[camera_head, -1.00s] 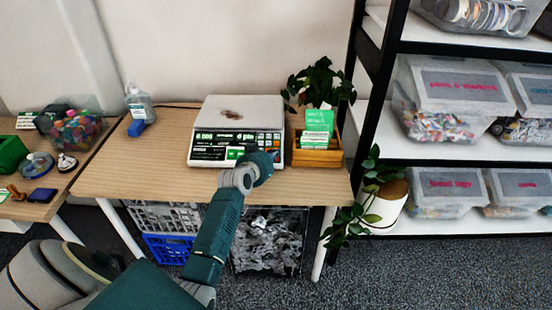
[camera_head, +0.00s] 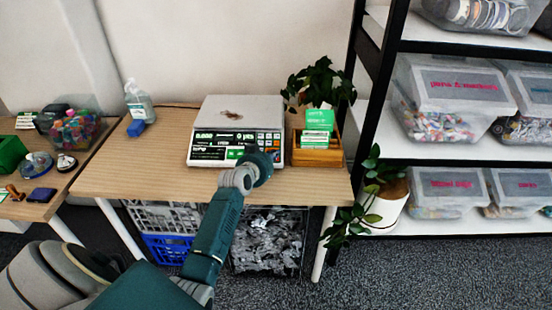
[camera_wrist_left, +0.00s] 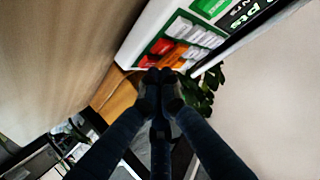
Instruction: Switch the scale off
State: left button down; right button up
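The scale (camera_head: 240,108) stands on the wooden table, with a light top plate and a sloped front panel. Its display (camera_head: 220,136) shows figures, apparently zeros. My left arm reaches up to the panel's front right, and my wrist hides part of the keys in the head view. In the left wrist view, my left gripper (camera_wrist_left: 160,76) has its dark fingertips together at the lower edge of the scale's keypad (camera_wrist_left: 185,40). White, red and orange keys lie just beyond the tips; I cannot tell whether they touch. No separate power switch is clear. My right gripper is out of view.
A wooden box with green-white cards (camera_head: 318,142) stands close to the scale's right, a plant (camera_head: 318,80) behind it. A sanitizer bottle (camera_head: 138,100) and blue block stand at the table's left. The table (camera_head: 120,175) left of the scale is mostly clear.

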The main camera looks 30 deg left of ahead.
pick_arm(q)
jog(key=shift+w+f+b, duration=0.1)
jog(key=shift+f+b, duration=0.25)
dwell(0.4)
dwell(0.3)
jog(key=shift+s+r+p, duration=0.2)
jog(key=shift+r+p, duration=0.5)
jog(key=shift+p, duration=0.3)
jog(key=shift+s, duration=0.1)
jog(key=r+p, duration=0.1)
jog(key=p, duration=0.1)
jog(key=s+r+p, duration=0.1)
jog(key=r+p, duration=0.1)
jog(key=d+r+p, duration=0.1)
jog(key=p, duration=0.1)
jog(key=shift+s+d+r, duration=0.1)
jog(key=shift+s+r, duration=0.2)
jog(key=shift+s, duration=0.05)
